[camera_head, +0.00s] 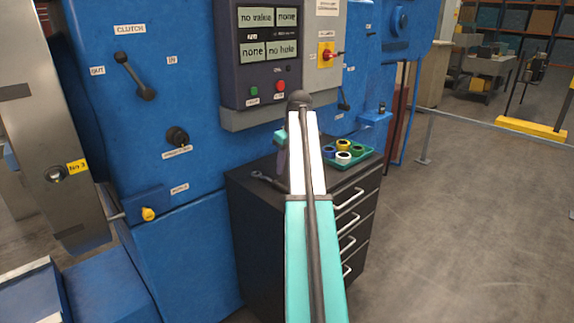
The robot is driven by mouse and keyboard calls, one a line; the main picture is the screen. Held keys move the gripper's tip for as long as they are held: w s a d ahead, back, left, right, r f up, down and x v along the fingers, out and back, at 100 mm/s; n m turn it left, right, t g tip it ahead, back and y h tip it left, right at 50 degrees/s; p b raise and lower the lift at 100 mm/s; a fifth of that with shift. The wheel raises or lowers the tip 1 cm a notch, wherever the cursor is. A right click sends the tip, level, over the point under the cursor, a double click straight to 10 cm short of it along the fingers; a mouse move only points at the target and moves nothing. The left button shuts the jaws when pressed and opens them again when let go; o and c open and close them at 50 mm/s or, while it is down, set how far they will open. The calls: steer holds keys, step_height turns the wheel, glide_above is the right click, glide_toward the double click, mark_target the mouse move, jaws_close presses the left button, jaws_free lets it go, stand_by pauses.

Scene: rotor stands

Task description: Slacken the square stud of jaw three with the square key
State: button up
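A jaw with a yellow "No 3" label (77,167) is on the large grey metal face at the far left. A dark round socket with a stud (58,174) sits just left of the label; its square shape is too small to make out. My arm reaches up through the middle of the view, over the black drawer cabinet and far to the right of the jaw. A teal and dark part shows at the left of the arm's far end. My gripper's fingers are hidden or cannot be made out. I cannot identify the square key.
The black cabinet (248,207) carries a spanner (268,180) and a teal tray (364,160) of coloured round pieces. The blue machine (190,220) has a clutch lever (136,77), a black knob (178,137) and a display panel (240,80). Open floor lies right.

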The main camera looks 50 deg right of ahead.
steer(key=b, duration=0.3)
glide_above(281, 184)
steer(key=s, duration=0.2)
steer(key=x, duration=0.4)
steer(key=shift+s+a+f, duration=0.1)
steer(key=shift+s+f, duration=0.1)
steer(key=shift+s, duration=0.2)
steer(key=shift+x, duration=2.4)
steer(key=shift+w, duration=0.1)
jaws_close()
steer(key=shift+a, duration=0.1)
